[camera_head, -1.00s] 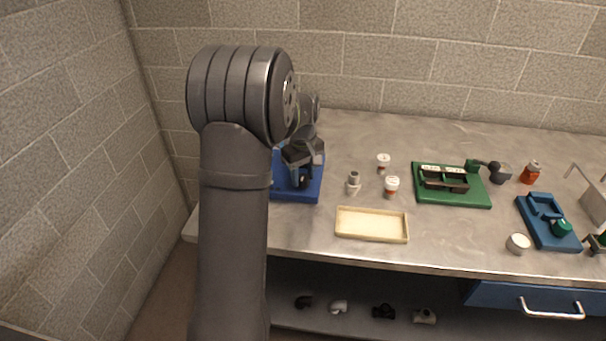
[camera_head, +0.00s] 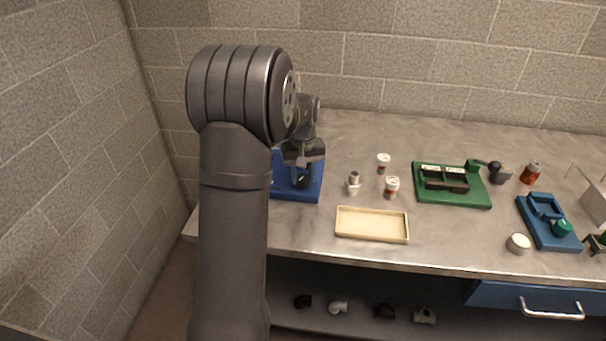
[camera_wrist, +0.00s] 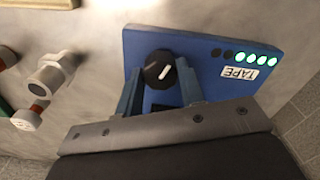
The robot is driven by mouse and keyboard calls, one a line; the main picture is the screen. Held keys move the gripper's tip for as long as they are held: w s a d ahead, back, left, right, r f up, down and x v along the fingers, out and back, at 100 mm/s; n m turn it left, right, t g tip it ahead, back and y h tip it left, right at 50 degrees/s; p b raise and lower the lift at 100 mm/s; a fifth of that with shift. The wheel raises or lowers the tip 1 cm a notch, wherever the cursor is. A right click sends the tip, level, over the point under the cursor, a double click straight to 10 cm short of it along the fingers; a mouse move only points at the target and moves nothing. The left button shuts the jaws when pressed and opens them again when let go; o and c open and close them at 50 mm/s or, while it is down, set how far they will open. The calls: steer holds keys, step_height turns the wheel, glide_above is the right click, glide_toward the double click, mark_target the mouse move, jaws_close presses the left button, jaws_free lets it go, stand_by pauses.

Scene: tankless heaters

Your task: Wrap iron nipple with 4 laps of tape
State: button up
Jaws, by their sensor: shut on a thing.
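The blue tape station (camera_head: 312,190) stands at the left of the counter, and its board labelled TAPE also shows in the wrist view (camera_wrist: 215,85). Its round black knob (camera_wrist: 158,70) has a white pointer mark. A row of lights (camera_wrist: 245,57) on the board shows several lit green and two dark. My gripper (camera_wrist: 160,68) has its fingers on either side of the knob, shut on it. A grey fitting with a hex collar and a pale end (camera_head: 354,183), possibly the iron nipple, stands on the counter right of the station; it also shows in the wrist view (camera_wrist: 52,72).
Two white-capped bottles (camera_head: 383,162) (camera_head: 392,187) stand right of the fitting. An empty cream tray (camera_head: 372,239) lies in front. A green fixture (camera_head: 450,198), a blue fixture (camera_head: 560,240), a small white-topped cup (camera_head: 518,243) and an orange bottle (camera_head: 530,173) are farther right.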

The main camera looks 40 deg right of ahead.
mark_target(303, 177)
steer(key=o, duration=1)
step_height(303, 177, up, 18)
steer(key=shift+f, duration=0.25)
step_height(303, 177, down, 18)
steer(key=shift+r, duration=0.2)
stand_by(0.5)
steer(key=shift+r, duration=0.1)
